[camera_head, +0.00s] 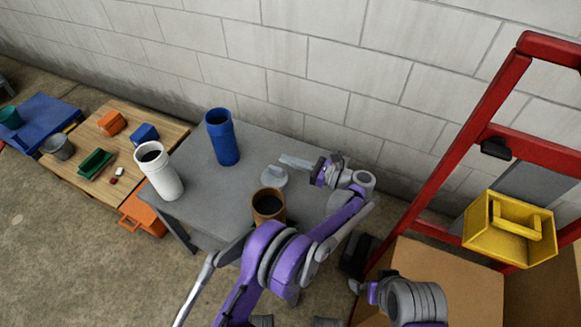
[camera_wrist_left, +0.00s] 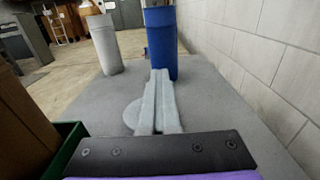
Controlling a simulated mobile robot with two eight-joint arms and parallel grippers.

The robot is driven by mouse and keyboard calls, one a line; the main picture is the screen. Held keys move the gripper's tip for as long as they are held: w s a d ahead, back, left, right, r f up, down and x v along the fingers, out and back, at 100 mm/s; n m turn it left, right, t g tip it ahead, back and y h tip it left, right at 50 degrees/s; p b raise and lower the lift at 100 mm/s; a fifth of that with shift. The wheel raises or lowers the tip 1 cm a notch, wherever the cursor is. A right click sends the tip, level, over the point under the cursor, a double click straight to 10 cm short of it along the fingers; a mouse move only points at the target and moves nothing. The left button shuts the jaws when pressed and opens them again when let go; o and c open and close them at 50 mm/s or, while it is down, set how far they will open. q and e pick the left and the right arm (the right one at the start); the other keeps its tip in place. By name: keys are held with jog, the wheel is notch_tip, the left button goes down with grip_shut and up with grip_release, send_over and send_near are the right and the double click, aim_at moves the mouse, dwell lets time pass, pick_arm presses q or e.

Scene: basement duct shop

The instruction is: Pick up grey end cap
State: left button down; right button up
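The grey end cap (camera_head: 274,177) is a round, light grey piece lying on the grey table (camera_head: 195,205). It also shows in the left wrist view (camera_wrist_left: 132,113), partly hidden behind my fingers. My left gripper (camera_head: 284,160) reaches in from the right, just above and behind the cap in the head view. Its two grey fingers (camera_wrist_left: 160,75) lie together with nothing visible between them. They pass beside and partly over the cap; I cannot tell whether they touch it. My right gripper (camera_head: 355,286) is at the lower right, away from the table; its finger state is unclear.
A blue cylinder (camera_head: 223,140), a white cylinder (camera_head: 161,174) and a brown cylinder (camera_head: 268,207) stand on the table around the cap. A block wall (camera_head: 330,70) runs behind. A red frame (camera_head: 455,150) with a yellow bin (camera_head: 510,245) is at the right.

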pick_arm(q)
notch_tip(320, 180, up, 6)
jog(key=shift+s+d+f+p, duration=0.1)
jog(key=shift+f+p, duration=0.1)
jog(key=shift+p, duration=0.25)
jog(key=shift+c, duration=1.6)
grip_release()
jog(key=shift+d, duration=0.15)
